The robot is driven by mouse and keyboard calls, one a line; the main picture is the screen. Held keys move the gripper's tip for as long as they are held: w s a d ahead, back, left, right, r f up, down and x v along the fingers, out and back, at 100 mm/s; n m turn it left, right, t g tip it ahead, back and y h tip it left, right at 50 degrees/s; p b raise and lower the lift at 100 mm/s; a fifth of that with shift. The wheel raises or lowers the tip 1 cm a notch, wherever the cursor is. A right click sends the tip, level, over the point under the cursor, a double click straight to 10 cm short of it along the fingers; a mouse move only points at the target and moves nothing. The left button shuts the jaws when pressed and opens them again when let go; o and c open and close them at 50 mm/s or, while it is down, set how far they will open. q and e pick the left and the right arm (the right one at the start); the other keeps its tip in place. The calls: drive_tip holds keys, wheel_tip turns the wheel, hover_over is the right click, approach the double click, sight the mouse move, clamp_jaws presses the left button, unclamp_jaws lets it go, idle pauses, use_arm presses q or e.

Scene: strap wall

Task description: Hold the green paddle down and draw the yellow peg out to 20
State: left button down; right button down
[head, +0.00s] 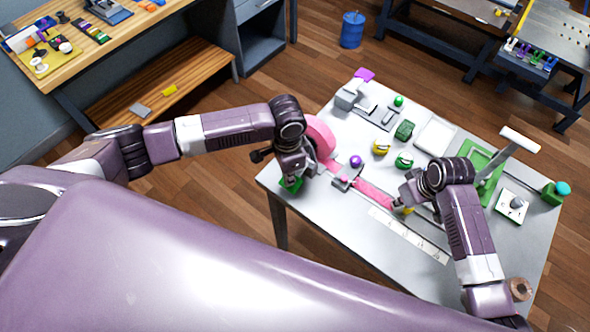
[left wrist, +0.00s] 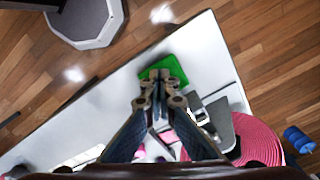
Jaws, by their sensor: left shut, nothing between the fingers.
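The green paddle (head: 291,185) is at the near left corner of the grey table. My left gripper (head: 296,176) is shut and empty, its tips over the paddle and seemingly on it. In the left wrist view the closed fingertips (left wrist: 158,76) overlap the green paddle (left wrist: 172,66). A pink strap (head: 375,192) runs from a grey block (head: 346,177) beside a pink roll (head: 321,138) toward my right gripper (head: 401,204). A bit of the yellow peg (head: 408,210) shows at the right gripper's tips; its grasp is hidden. A pale scale strip (head: 410,237) lies along the strap's near side; its numbers are unreadable.
A purple knob (head: 355,161), yellow and green parts (head: 404,160) and a white tray (head: 436,138) stand behind the strap. A green stand with a white-topped lever (head: 519,139) is at the right. Bare tabletop lies in front of the scale.

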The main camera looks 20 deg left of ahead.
drive_tip(key=shift+s+d+f, duration=0.1)
drive_tip(key=shift+s+d, duration=0.6)
drive_tip(key=shift+d, duration=1.4)
drive_tip(key=shift+s+d+r, duration=0.1)
drive_tip(key=shift+s+d, duration=0.6)
drive_tip(key=shift+d, duration=1.35)
drive_tip(key=shift+s+d+f, duration=0.1)
drive_tip(key=shift+s+d, duration=0.6)
drive_tip(key=shift+d, duration=1.4)
drive_tip(key=shift+w+a, duration=0.25)
drive_tip(key=shift+a, duration=0.6)
drive_tip(key=w+a+v, duration=0.1)
drive_tip(key=v, duration=0.7)
drive_tip(key=shift+w, duration=0.2)
drive_tip(key=c, duration=1.8)
unclamp_jaws()
drive_tip(key=shift+c, duration=0.2)
drive_tip(key=shift+o, duration=0.2)
drive_tip(key=shift+s+d+r, duration=0.25)
drive_tip(key=shift+d, duration=0.05)
drive_tip(key=s+d+r+m+t, duration=0.2)
drive_tip(key=s+d+r+m, duration=0.1)
drive_tip(key=s+d+r, duration=0.2)
hover_over(432, 233)
drive_tip(key=s+d, duration=0.1)
drive_tip(key=d, duration=0.1)
wheel_tip(432, 233, down, 11)
drive_tip(key=shift+d+r, duration=0.15)
drive_tip(key=shift+r, duration=0.1)
